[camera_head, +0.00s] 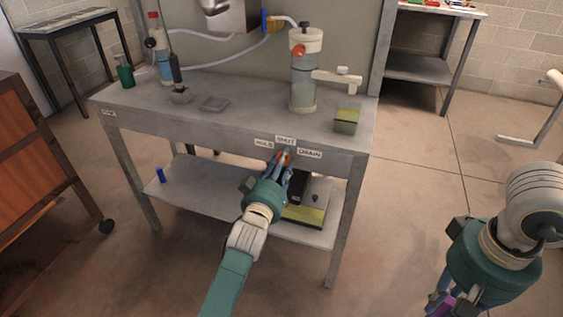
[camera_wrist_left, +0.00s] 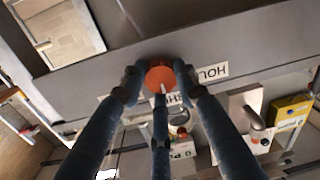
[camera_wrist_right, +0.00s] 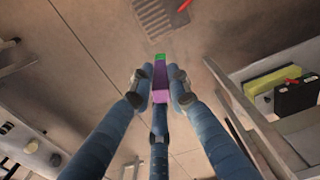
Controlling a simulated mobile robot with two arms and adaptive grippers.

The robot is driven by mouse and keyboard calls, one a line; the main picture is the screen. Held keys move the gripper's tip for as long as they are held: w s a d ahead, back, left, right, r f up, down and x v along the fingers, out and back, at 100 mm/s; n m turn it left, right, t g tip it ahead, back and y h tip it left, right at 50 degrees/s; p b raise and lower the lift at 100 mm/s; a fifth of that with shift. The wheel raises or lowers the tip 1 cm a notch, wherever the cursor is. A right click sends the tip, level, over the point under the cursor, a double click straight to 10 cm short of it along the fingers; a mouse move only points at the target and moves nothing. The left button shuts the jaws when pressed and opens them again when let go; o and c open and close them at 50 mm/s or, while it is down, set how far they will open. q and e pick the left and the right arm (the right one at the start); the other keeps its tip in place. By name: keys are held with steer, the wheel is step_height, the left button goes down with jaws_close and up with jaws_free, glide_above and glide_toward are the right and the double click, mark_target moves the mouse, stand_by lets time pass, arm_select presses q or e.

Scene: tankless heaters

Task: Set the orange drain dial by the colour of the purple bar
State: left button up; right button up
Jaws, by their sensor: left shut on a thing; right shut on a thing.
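The orange drain dial (camera_head: 284,157) is on the front edge of the workbench, below labels that include HOLD (camera_head: 264,144) and DRAIN (camera_head: 310,154). My left gripper (camera_head: 282,167) is shut on it. In the left wrist view the fingers (camera_wrist_left: 160,85) close around the dial's round face (camera_wrist_left: 160,74), with a pale mark near its lower edge. My right gripper (camera_wrist_right: 160,90) is shut on the purple bar (camera_wrist_right: 160,76), which has a green end (camera_wrist_right: 160,57) pointing away from the fingers. In the head view the bar (camera_head: 446,305) is partly hidden at the bottom right.
The workbench (camera_head: 230,118) carries a clear cylinder (camera_head: 303,85) with an orange knob, a green-yellow block (camera_head: 346,120) and bottles. Its lower shelf (camera_head: 200,200) holds a black and yellow item (camera_head: 305,213). A wooden cabinet (camera_head: 40,160) stands left. Floor at right is open.

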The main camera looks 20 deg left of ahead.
arm_select(q)
steer(key=shift+a+r+m, duration=0.1)
steer(key=shift+r+m, duration=0.2)
steer(key=shift+r, duration=0.05)
arm_select(e)
steer(key=shift+r, duration=0.25)
steer(key=shift+r+p, duration=0.3)
steer(key=shift+p, duration=0.2)
steer(key=shift+r+p, duration=0.55)
steer(key=shift+p, duration=0.05)
steer(key=shift+r, duration=0.2)
arm_select(q)
steer(key=shift+w+d+r+m+t+h, duration=0.1)
steer(key=shift+m+t+h, duration=0.1)
steer(key=shift+m, duration=2.65)
steer(key=shift+d+m+t+h, duration=0.1)
steer(key=shift+m+h, duration=0.1)
steer(key=shift+m, duration=2.95)
arm_select(e)
steer(key=shift+a, duration=0.1)
arm_select(q)
steer(key=o, duration=1.2)
steer(key=shift+d, duration=0.15)
steer(key=shift+c, duration=0.2)
arm_select(e)
steer(key=shift+r, duration=0.1)
arm_select(q)
steer(key=shift+f, duration=0.2)
